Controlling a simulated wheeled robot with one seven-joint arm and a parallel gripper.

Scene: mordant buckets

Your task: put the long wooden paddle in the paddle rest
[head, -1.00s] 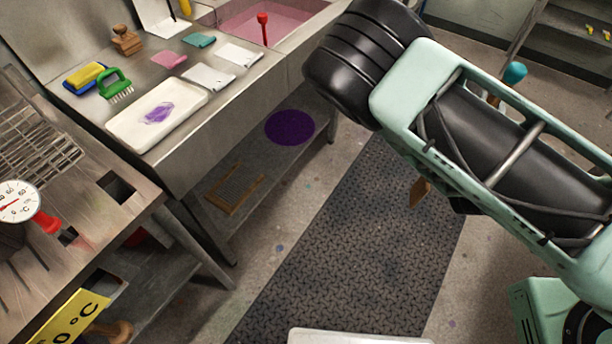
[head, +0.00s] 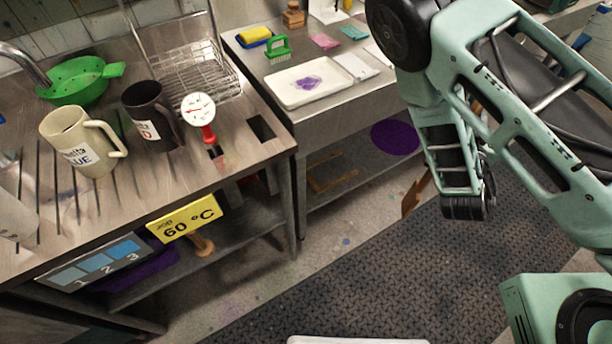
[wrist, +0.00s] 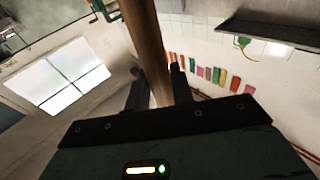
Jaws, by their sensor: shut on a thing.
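The long wooden paddle shows in the wrist view as a brown shaft (wrist: 147,45) running up between the fingers of my gripper (wrist: 157,88), which is shut on it. In the head view a brown wooden piece (head: 415,195), probably the paddle's lower end, shows beside my arm, above the dark floor mat. My arm hides the gripper and most of the paddle there. I cannot identify the paddle rest for certain. A dark square opening (head: 261,128) lies in the metal bench top near its right edge, well left of my arm.
The bench (head: 235,165) carries a beige mug (head: 82,142), a dark mug (head: 150,115), a dial thermometer (head: 198,109), a green strainer (head: 75,80) and a wire rack (head: 195,72). A white tray (head: 325,92) is on the farther counter.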

